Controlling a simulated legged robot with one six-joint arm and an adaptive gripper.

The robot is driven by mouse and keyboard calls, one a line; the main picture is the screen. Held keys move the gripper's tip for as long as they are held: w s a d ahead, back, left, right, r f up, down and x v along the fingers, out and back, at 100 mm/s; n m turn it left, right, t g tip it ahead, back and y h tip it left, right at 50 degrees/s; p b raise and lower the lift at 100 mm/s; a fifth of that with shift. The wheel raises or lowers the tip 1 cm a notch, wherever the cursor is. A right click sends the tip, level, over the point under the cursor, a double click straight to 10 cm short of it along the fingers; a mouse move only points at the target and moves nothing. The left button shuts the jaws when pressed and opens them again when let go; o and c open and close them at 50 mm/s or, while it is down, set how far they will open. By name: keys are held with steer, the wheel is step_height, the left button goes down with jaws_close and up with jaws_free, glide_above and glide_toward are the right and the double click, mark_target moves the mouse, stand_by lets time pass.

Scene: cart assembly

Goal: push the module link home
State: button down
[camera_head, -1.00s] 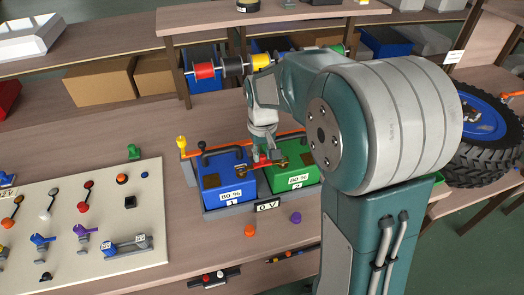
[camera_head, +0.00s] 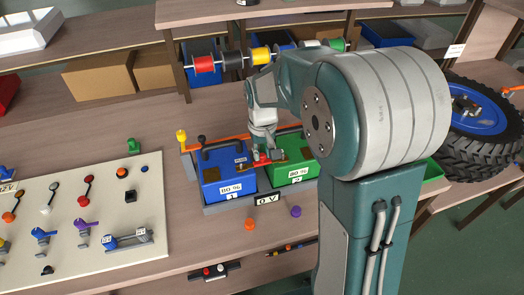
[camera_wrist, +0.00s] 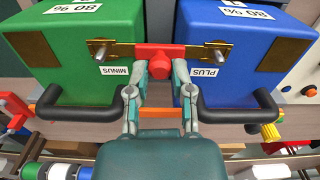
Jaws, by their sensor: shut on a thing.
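The module link, a red centre piece with a red knob (camera_wrist: 161,66) and brass ends, spans the green module (camera_wrist: 68,75) and the blue module (camera_wrist: 248,85). In the wrist view its ends lie at the bolts beside the MINUS and PLUS labels. How deeply they sit on the bolts cannot be told. My gripper (camera_wrist: 161,82) is shut on the link, its fingers on either side of the knob. In the head view my gripper (camera_head: 262,147) is above the gap between the blue module (camera_head: 222,178) and green module (camera_head: 292,172), and partly hides the link.
Black handles (camera_wrist: 236,112) stick out from both modules near my fingers. A 0 V display (camera_head: 267,199) stands in front of the modules. A switch panel (camera_head: 75,225) is at left, and a wheel (camera_head: 482,117) at right. Orange and purple knobs lie on the bench.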

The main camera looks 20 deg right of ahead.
steer(key=shift+c, duration=2.1)
jaws_free()
step_height(320, 180, up, 12)
steer(key=s+r+t, duration=0.1)
steer(key=s+t, duration=0.4)
steer(key=s, duration=1.6)
steer(key=shift+r+m+t, duration=0.15)
steer(key=shift+m+t, duration=0.15)
steer(key=shift+m, duration=0.1)
